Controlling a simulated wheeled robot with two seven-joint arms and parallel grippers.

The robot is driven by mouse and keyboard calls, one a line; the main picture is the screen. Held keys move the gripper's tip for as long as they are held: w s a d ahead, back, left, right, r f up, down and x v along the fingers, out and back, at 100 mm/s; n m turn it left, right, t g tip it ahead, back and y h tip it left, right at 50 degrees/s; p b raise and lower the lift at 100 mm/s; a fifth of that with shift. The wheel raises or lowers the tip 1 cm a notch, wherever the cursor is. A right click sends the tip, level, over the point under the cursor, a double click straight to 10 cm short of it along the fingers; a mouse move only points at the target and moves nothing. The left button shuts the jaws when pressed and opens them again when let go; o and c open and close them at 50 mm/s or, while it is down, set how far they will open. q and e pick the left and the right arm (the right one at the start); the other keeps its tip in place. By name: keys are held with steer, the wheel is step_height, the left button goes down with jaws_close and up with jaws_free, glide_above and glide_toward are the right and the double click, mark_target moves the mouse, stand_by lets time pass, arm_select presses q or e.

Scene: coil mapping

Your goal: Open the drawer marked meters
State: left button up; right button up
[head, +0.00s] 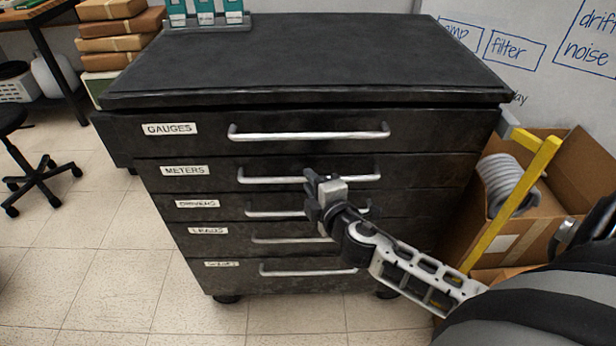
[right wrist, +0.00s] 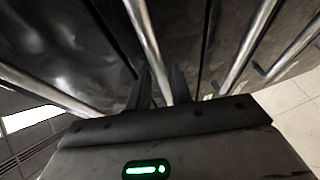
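The drawer marked METERS (head: 225,172) is the second from the top in a black cabinet, and its front looks flush with the others. Its silver bar handle (head: 265,180) runs across the front. My right gripper (head: 310,183) is at the right part of this handle. In the right wrist view, a silver bar (right wrist: 143,30) passes between the two dark fingers of the right gripper (right wrist: 162,85), which sit close on both sides of it. The gripper looks shut on the bar. My left gripper is not in view.
The GAUGES drawer (head: 200,137) is above, and several drawers with similar handles are below. The cabinet top (head: 300,55) holds a teal-and-white rack (head: 205,14) at the back. A cardboard box (head: 570,185) with a grey coil stands at the right. The floor (head: 100,260) at the left front is clear.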

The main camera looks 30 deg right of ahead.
steer(key=shift+x, duration=1.05)
jaws_close()
steer(key=shift+a, duration=0.1)
